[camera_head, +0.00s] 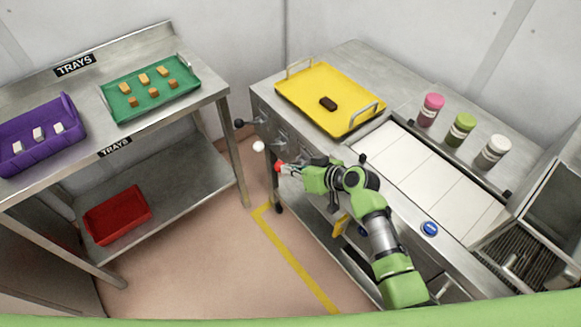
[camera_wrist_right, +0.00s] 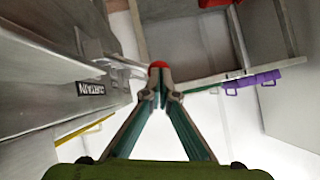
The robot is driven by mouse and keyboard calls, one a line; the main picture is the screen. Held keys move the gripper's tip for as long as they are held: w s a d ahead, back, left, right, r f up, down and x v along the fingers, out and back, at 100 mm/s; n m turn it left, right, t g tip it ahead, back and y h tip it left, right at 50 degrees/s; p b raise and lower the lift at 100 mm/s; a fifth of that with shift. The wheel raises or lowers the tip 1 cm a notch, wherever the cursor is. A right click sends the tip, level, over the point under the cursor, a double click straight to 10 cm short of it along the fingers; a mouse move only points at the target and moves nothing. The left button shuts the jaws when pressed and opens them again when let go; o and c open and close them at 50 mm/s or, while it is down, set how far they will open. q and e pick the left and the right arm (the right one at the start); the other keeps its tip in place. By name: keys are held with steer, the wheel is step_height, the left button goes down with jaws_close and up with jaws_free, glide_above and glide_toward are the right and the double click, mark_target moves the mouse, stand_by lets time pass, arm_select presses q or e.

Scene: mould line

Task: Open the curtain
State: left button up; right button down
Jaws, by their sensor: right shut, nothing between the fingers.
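My right gripper (camera_head: 287,169) is at the front side of the steel machine. In the right wrist view its fingertips (camera_wrist_right: 161,94) meet with nothing between them. A red knob (camera_head: 278,168) is right at the fingertips; in the wrist view it (camera_wrist_right: 158,65) shows just beyond them, and I cannot tell if they touch. A white knob (camera_head: 258,146) and a dark blue knob (camera_head: 239,123) stick out farther along the same side. I cannot make out the curtain itself. My left gripper is not in view.
A yellow tray (camera_head: 310,92) with a dark brown block (camera_head: 328,103) sits on the machine (camera_head: 350,58). Pink, green and white-capped jars (camera_head: 493,150) stand behind pale plates (camera_head: 440,185). A shelf table at left holds purple and green trays (camera_head: 120,109); a red tray (camera_head: 118,214) is below. The floor between is clear.

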steer(key=shift+s+a+f, duration=0.1)
steer(key=shift+f, duration=0.05)
step_height(320, 180, down, 7)
steer(key=s+a+n+t+h+b, duration=0.1)
steer(key=a+n+t+h, duration=0.1)
steer(key=n+t+h, duration=0.1)
steer(key=shift+s+n+h, duration=0.2)
steer(key=shift+n+h, duration=0.1)
steer(key=shift+h, duration=0.2)
steer(key=shift+r, duration=0.2)
steer(key=shift+r+p, duration=0.7)
steer(key=shift+p, duration=0.1)
